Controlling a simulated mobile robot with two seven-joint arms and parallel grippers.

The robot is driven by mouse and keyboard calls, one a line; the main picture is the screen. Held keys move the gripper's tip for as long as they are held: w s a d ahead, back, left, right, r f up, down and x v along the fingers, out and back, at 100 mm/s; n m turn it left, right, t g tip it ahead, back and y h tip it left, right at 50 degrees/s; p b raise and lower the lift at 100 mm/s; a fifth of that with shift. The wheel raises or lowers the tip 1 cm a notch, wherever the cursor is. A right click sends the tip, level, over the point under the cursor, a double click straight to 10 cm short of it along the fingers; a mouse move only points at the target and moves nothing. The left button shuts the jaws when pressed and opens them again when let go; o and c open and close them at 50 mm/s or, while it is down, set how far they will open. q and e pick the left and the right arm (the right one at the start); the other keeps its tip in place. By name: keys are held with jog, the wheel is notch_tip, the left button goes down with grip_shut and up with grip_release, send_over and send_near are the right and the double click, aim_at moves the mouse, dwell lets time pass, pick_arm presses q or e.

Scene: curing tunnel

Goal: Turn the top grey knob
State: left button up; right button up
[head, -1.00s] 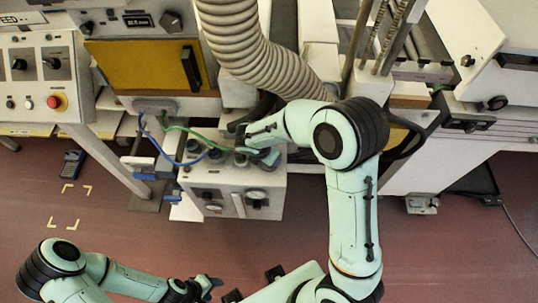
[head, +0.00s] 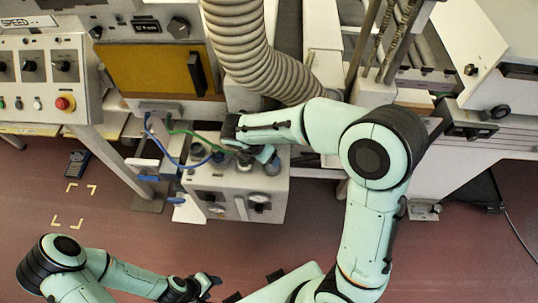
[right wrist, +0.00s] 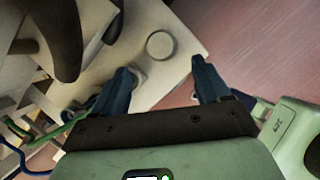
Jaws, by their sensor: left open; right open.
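A light grey control box (head: 225,182) stands below the machine, with several round knobs on its top. One grey knob (head: 271,166) is at the top's right side; a round grey knob also shows in the right wrist view (right wrist: 160,45). I cannot tell which knob is the top one. My right gripper (right wrist: 162,70) is open over the box top. That knob lies just beyond the gap between its fingertips, and another round part is beside the left finger. In the head view the right gripper's fingers are partly hidden. My left gripper (head: 211,288) is open and empty at the bottom, away from the box.
A ribbed hose (head: 262,62) hangs behind the box. Blue and green cables (head: 165,135) run to its left side. A panel with a red button (head: 64,103) is at far left. A dark handheld device (head: 76,163) lies on the open red floor.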

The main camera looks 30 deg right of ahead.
pick_arm(q)
jog(key=shift+w+r, duration=0.15)
jog(key=shift+r, duration=0.05)
pick_arm(e)
jog(key=shift+v, duration=1.55)
